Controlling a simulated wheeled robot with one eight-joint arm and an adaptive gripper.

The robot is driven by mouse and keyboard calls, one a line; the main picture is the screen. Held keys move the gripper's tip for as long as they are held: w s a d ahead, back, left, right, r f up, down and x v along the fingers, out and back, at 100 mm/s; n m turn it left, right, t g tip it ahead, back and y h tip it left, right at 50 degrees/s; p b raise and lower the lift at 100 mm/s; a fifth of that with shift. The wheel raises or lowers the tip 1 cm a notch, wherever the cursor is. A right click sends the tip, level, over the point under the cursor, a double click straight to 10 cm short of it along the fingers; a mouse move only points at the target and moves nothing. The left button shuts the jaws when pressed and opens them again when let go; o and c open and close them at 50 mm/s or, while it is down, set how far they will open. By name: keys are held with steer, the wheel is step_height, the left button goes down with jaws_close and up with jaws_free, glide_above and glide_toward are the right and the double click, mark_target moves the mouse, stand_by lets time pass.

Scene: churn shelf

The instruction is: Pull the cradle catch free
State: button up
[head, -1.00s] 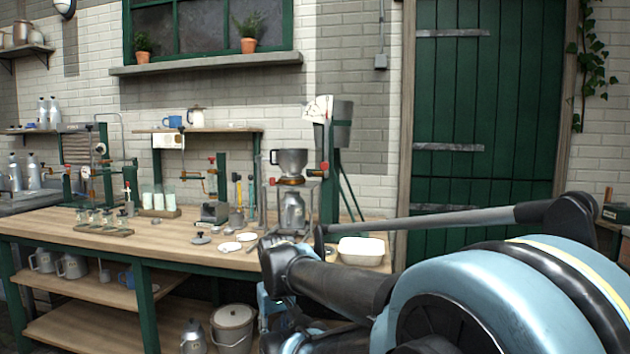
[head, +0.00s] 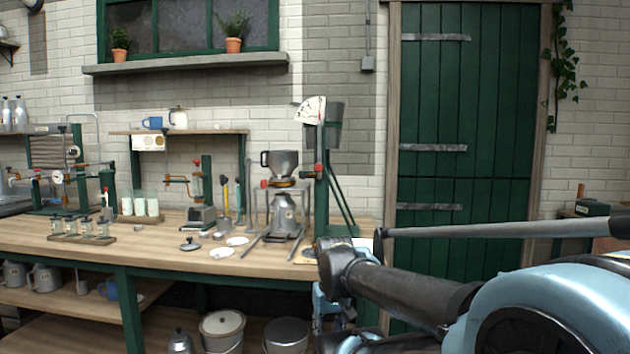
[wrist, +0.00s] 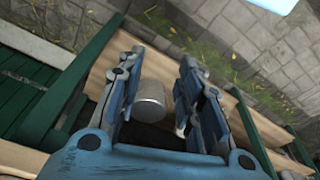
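The cradle stand (head: 303,210) is on the right part of the workbench, with a metal funnel-like vessel (head: 283,163) above and a metal churn (head: 284,217) below. Red knobs show on it, one at the right (head: 318,171) and one at the left (head: 263,184); I cannot tell which part is the catch. My gripper (head: 332,308) hangs low in front of the bench's right end, partly hidden by my arm. In the wrist view my gripper (wrist: 158,75) is open, pointing down. A grey metal cylinder (wrist: 151,101) shows between the fingers, seemingly beyond them and not gripped.
The wooden bench top (head: 160,245) holds a rack of small jars (head: 85,232), milk glasses (head: 146,206) and white dishes (head: 237,241). A lidded bucket (head: 222,330) and a pot (head: 287,335) stand below. A green door (head: 460,130) is behind my arm.

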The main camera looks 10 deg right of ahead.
mark_target(303, 176)
steer(key=shift+o, duration=0.3)
steer(key=shift+d, duration=0.1)
steer(key=shift+o, duration=0.5)
steer(key=shift+s+r, duration=0.2)
steer(key=w+d+r+n+t+h, duration=0.15)
steer(key=w+r+h, duration=0.35)
steer(key=w+r, duration=0.5)
steer(key=w+d+r+n+g+h, duration=0.1)
steer(key=w+d+r+n+h, duration=0.25)
steer(key=w+r, duration=0.65)
steer(key=w+a+r+t+h, duration=0.35)
steer(key=w+a+r, duration=0.4)
steer(key=a, duration=0.25)
steer(key=w+a+r+t+h, duration=0.2)
steer(key=w+a+r+h, duration=0.2)
steer(key=w+a+r, duration=0.45)
steer(key=x, duration=0.5)
steer(key=f+x, duration=0.1)
steer(key=x, duration=0.5)
steer(key=w+x, duration=0.1)
steer(key=x, duration=0.4)
steer(key=shift+w+f, duration=0.2)
steer(key=shift+c, duration=0.2)
